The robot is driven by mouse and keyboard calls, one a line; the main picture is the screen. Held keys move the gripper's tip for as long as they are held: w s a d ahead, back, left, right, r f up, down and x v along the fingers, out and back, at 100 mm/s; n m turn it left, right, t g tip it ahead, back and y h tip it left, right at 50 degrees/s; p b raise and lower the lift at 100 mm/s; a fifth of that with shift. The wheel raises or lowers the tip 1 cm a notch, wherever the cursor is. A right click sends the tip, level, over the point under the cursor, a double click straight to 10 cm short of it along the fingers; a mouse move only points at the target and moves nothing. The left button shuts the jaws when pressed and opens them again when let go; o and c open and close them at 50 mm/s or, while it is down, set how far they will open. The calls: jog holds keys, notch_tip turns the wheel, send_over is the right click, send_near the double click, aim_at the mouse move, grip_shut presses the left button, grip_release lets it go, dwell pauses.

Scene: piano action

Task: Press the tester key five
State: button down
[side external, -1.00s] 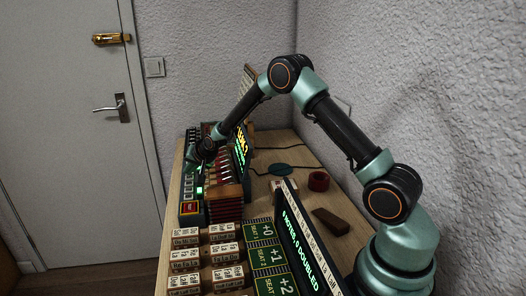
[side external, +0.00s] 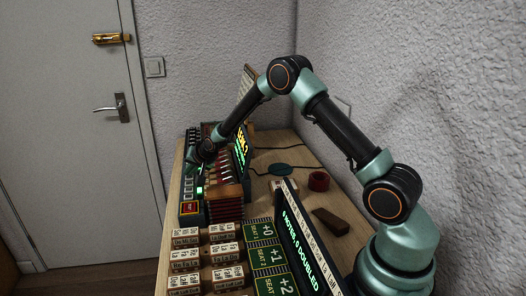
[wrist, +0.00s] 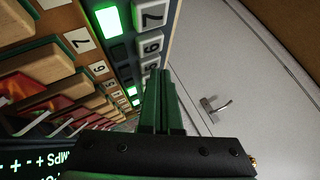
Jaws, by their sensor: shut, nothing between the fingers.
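The tester (side external: 225,190) is a dark box with a lit display and wooden parts at the far end of the table. In the side view my gripper (side external: 194,166) is small over the keys.
Green lamps glow beside the keys, one large (wrist: 108,22). Wooden numbered pieces (wrist: 80,40) line the tester's other side. Lettered blocks (side external: 220,255) and a seat board (side external: 268,258) stand nearer.

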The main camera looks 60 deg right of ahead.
aim_at(191, 179)
jog(key=shift+r, duration=0.2)
jog(key=shift+r, duration=3.05)
jog(key=s+a+r+n+g+y, duration=0.1)
jog(key=s+a+r+n, duration=0.45)
jog(key=s+r, duration=0.75)
jog(key=s+a+n+g, duration=0.1)
jog(key=s+a+n, duration=0.1)
jog(key=s, duration=0.8)
jog(key=s+a+f+n+g, duration=0.1)
jog(key=s+a+n, duration=0.2)
jog(key=s, duration=0.8)
jog(key=shift+y, duration=0.3)
